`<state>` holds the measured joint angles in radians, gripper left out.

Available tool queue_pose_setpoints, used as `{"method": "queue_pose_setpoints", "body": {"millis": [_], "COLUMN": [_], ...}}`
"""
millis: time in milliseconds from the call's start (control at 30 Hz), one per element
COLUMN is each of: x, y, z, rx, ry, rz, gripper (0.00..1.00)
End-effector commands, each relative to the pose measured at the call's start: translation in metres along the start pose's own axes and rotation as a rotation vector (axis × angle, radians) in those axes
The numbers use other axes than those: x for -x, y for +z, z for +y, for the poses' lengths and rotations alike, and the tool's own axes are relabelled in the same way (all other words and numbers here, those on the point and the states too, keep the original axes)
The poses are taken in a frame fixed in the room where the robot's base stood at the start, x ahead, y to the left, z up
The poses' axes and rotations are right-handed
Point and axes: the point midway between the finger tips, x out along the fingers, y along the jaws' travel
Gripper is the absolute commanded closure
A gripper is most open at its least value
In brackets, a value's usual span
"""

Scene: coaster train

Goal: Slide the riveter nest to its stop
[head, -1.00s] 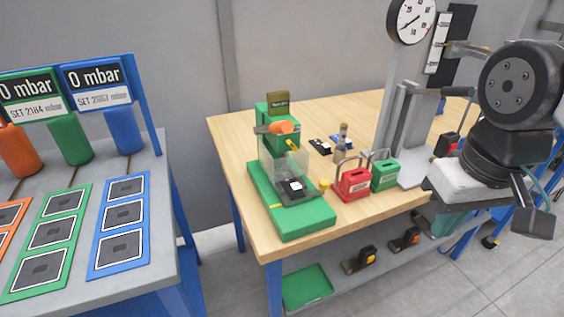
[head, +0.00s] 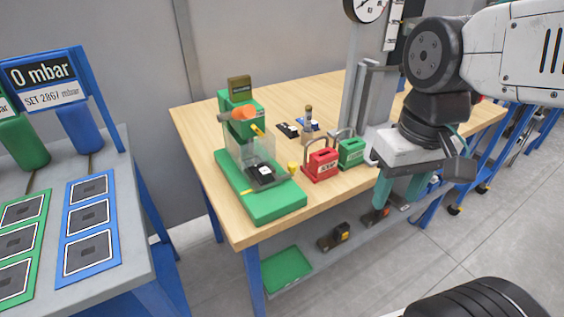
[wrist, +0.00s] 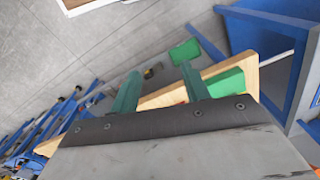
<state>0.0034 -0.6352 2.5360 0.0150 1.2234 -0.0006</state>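The green riveter (head: 243,112) stands upright on the wooden bench, with an orange part at its head and a clear guard in front. Its dark nest (head: 262,173) with a white label sits on the green base (head: 270,203), below the guard. A yellow knob (head: 292,168) stands at the right of the nest. My gripper (head: 397,200) hangs off the bench's front edge, to the right of the riveter and apart from it. In the wrist view its two teal fingers (wrist: 160,75) are spread with nothing between them. A green block, seemingly the riveter base (wrist: 229,82), shows beyond the right finger.
Red (head: 320,164) and green (head: 351,152) padlock-shaped blocks stand between riveter and gripper. A dial stand (head: 367,105) rises behind them. The lower shelf holds a green tray (head: 287,268) and small dark devices. A gauge table (head: 100,160) stands left, with a floor gap between.

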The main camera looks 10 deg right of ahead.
Motion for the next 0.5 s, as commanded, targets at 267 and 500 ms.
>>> {"method": "queue_pose_setpoints", "body": {"millis": [267,500], "x": [-0.030,-0.056], "y": [-0.098,-0.200], "z": [-0.032,-0.059], "rx": [0.276,0.733], "ry": [-0.170,-0.270], "rz": [-0.039,0.163], "gripper": [0.54,0.54]}}
